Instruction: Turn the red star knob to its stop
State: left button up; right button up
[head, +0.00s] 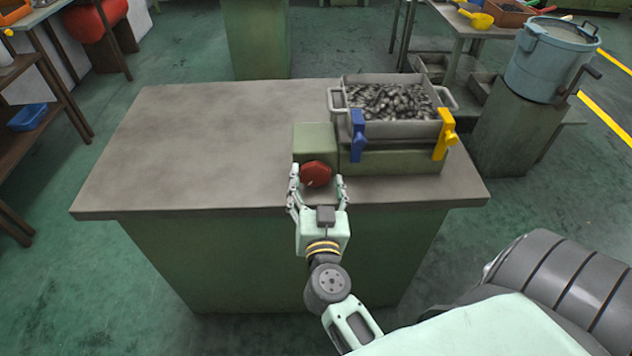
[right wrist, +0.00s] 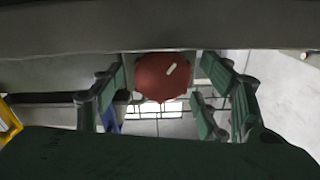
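The red star knob (head: 316,174) is on the front of a green block (head: 314,140) on the workbench. My right gripper (head: 318,180) is at the knob, with one finger on each side of it. In the right wrist view the knob (right wrist: 163,77) shows between the spread fingers (right wrist: 165,95), with a short white mark on its face. Gaps show between the fingers and the knob, so the gripper looks open around it. My left gripper is not in view.
Right of the knob, a blue lever (head: 358,135) and a yellow lever (head: 444,134) hang in front of a grey bin (head: 385,129) of metal parts. The left part of the workbench (head: 190,140) is clear. A blue-grey drum (head: 548,60) stands at the right.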

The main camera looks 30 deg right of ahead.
jog(key=c, duration=0.3)
jog(key=shift+c, duration=1.3)
jog(key=c, duration=0.5)
jog(key=shift+r+m+p, duration=0.1)
jog(key=shift+m+p, duration=0.3)
jog(key=shift+p, duration=0.2)
jog(key=m+p, duration=0.1)
jog(key=m, duration=0.1)
jog(key=shift+m+p, duration=0.3)
jog(key=shift+p, duration=0.05)
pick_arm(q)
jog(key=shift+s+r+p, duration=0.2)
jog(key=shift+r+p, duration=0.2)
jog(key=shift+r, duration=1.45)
pick_arm(e)
jog(key=shift+a+f+m, duration=0.1)
jog(key=shift+f+m, duration=0.1)
jog(key=shift+m, duration=1)
jog(key=shift+c, duration=0.2)
